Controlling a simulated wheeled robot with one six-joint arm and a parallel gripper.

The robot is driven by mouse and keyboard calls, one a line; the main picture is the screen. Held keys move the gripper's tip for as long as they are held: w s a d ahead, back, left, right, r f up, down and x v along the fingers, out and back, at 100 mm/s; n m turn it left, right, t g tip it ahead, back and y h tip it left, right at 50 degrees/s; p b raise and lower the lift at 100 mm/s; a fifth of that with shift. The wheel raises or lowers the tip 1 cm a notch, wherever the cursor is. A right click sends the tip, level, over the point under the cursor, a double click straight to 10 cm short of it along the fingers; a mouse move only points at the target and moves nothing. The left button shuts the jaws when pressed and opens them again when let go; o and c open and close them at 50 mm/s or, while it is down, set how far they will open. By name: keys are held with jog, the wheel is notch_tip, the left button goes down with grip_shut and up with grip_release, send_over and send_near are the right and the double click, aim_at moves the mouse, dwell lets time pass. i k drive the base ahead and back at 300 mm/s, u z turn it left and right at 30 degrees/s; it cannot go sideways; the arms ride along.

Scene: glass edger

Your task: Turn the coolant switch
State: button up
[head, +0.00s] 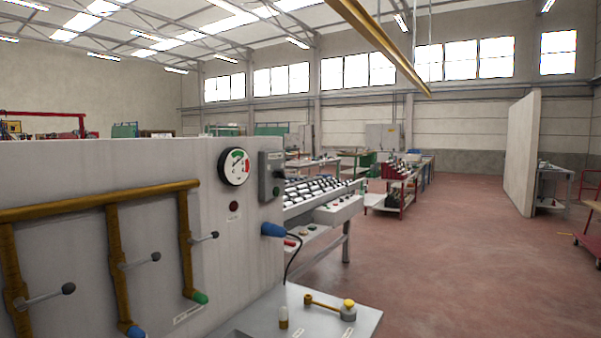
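A grey switch box (271,176) with a dark knob sits at the right end of the grey panel, beside a round gauge (234,168). It may be the coolant switch, but I cannot read any label that says so. A dark red round button or lamp (234,206) is below the gauge. Three lever handles with black ball ends show on the brass pipes, including one lever (139,261) in the middle. My gripper is not in view.
The grey panel (80,165) with brass pipes fills the left foreground. A blue plug (273,230) with a black cable sticks out at its right edge. A low grey table (365,318) below carries a small bottle and a yellow-topped fitting (348,308). Open red floor (470,260) lies right.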

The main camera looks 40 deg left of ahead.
aim_at(277, 173)
jog(key=i, duration=2.65)
jog(key=u, duration=3.25)
jog(key=i, duration=0.5)
